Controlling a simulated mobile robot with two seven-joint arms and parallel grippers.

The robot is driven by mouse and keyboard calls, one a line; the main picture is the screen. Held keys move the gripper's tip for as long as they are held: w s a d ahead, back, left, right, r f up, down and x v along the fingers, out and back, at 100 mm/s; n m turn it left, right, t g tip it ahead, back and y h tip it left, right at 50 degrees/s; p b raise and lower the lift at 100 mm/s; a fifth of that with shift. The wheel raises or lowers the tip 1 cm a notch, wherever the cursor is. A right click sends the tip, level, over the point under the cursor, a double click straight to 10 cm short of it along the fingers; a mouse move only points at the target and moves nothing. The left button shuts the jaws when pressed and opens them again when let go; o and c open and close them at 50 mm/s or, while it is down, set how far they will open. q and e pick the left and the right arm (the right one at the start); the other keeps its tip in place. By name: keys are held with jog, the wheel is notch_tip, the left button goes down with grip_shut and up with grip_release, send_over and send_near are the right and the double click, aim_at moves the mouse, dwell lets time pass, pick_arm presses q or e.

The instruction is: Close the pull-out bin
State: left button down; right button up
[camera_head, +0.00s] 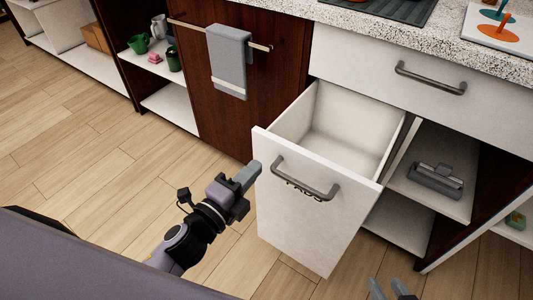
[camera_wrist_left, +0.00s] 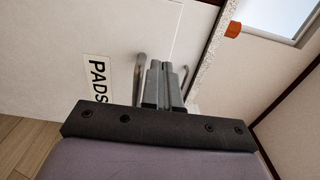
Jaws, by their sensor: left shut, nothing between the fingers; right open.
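The pull-out bin (camera_head: 340,125) stands pulled out from the cabinet, and its white inside looks empty. Its white front (camera_head: 300,225) has a grey bar handle (camera_head: 305,182) and dark lettering just under it. My left gripper (camera_head: 250,176) is shut and empty, at the left edge of the bin front, left of the handle. I cannot tell whether it touches the panel. In the left wrist view, the shut fingers (camera_wrist_left: 165,70) point at white fronts, beside a bar handle (camera_wrist_left: 138,78) and a "PADS" label (camera_wrist_left: 98,82). My right gripper (camera_head: 390,288) is open and empty at the bottom edge, partly cut off.
A closed white drawer (camera_head: 420,85) with a handle is above the bin, under the speckled counter (camera_head: 380,30). A grey towel (camera_head: 228,60) hangs on a rail to the left. Open shelves (camera_head: 440,180) with a grey object are right of the bin. The wooden floor (camera_head: 100,180) at left is clear.

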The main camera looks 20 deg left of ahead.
aim_at(274, 147)
pick_arm(q)
jog(key=x, duration=0.4)
jog(key=shift+w+d, duration=0.15)
jog(key=shift+w, duration=0.1)
jog(key=shift+w+d, duration=0.15)
jog(key=shift+w, duration=0.5)
